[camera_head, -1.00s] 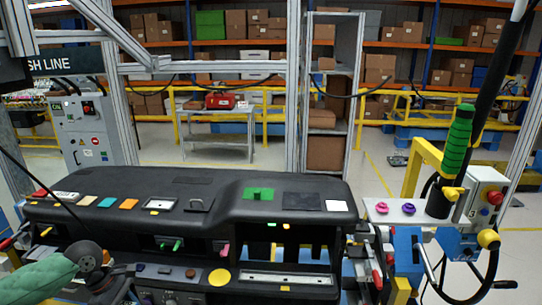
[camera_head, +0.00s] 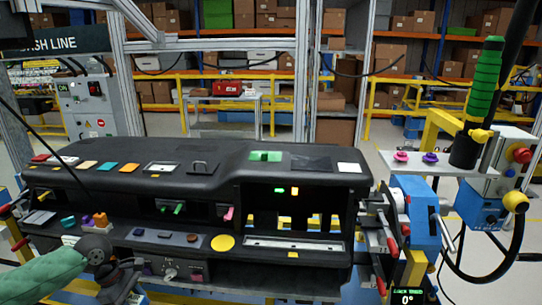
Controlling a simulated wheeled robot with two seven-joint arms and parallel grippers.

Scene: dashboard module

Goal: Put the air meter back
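The black dashboard module (camera_head: 225,190) stretches across the middle, with colored pads on its top and several openings in its front. I cannot tell for sure which thing is the air meter. A dark opening (camera_head: 262,225) at the right of the front lets yellow parts behind show through. My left gripper (camera_head: 122,282) is at the lower left, in front of the dashboard's lower left front. It is dark and small, and its fingers cannot be made out well. My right gripper is not in view.
A green-handled tool (camera_head: 484,90) stands upright at the right, by a shelf with pink and purple knobs (camera_head: 430,157). Blue and grey clamp equipment (camera_head: 416,212) stands close to the dashboard's right end. A red box (camera_head: 227,89) sits on a table behind.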

